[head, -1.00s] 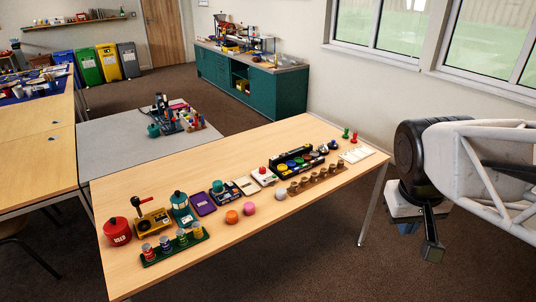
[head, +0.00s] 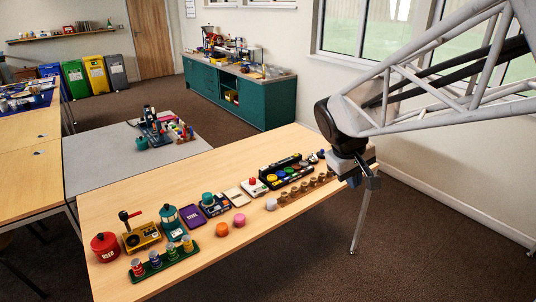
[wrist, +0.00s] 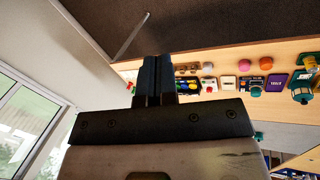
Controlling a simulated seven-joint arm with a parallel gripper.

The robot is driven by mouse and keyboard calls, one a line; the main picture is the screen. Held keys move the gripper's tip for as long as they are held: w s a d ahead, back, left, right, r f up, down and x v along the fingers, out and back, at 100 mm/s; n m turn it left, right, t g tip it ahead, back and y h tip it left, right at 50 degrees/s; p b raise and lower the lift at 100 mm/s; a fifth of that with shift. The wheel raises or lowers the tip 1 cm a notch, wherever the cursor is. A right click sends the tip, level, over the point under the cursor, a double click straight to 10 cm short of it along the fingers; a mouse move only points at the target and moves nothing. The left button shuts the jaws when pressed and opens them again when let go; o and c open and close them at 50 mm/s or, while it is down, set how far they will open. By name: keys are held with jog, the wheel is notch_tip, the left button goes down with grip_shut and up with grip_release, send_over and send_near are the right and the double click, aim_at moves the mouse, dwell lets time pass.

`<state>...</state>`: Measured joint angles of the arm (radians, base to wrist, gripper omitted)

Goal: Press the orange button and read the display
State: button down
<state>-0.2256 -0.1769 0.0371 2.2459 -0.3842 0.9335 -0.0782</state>
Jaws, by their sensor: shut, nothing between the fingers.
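A black panel (head: 285,174) with several coloured round buttons, blue, yellow and green among them, lies toward the right end of the wooden table (head: 180,272). I cannot make out an orange button or a readout on it. A small orange round piece (head: 222,229) lies in front of the row, beside a pink one (head: 239,220); it also shows in the wrist view (wrist: 267,66). My gripper (head: 371,184) is shut and empty at the table's right end, right of the panel. In the wrist view its fingers (wrist: 154,66) partly cover the panel's left side.
A pale box with a red button (head: 253,187) stands left of the panel. A brown rack of cups (head: 305,189) lies in front of it. A purple tablet (head: 193,215), teal lantern (head: 172,222), yellow device (head: 142,237) and red pot (head: 104,247) line the left. The front strip is mostly clear.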

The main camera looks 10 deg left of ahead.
jog(key=w+a+f+n+h, duration=0.1)
jog(key=w+a+f+n, duration=0.2)
jog(key=w+a, duration=0.7)
jog(key=n+t+h, duration=0.2)
jog(key=n+t, duration=0.3)
jog(key=n, duration=0.5)
send_over(226, 202)
notch_tip(226, 202, down, 23)
jog(key=shift+s, duration=0.15)
jog(key=shift+f, duration=0.15)
jog(key=shift+f, duration=4.2)
jog(key=shift+f, duration=0.2)
jog(key=shift+f, duration=0.25)
jog(key=shift+f, duration=0.15)
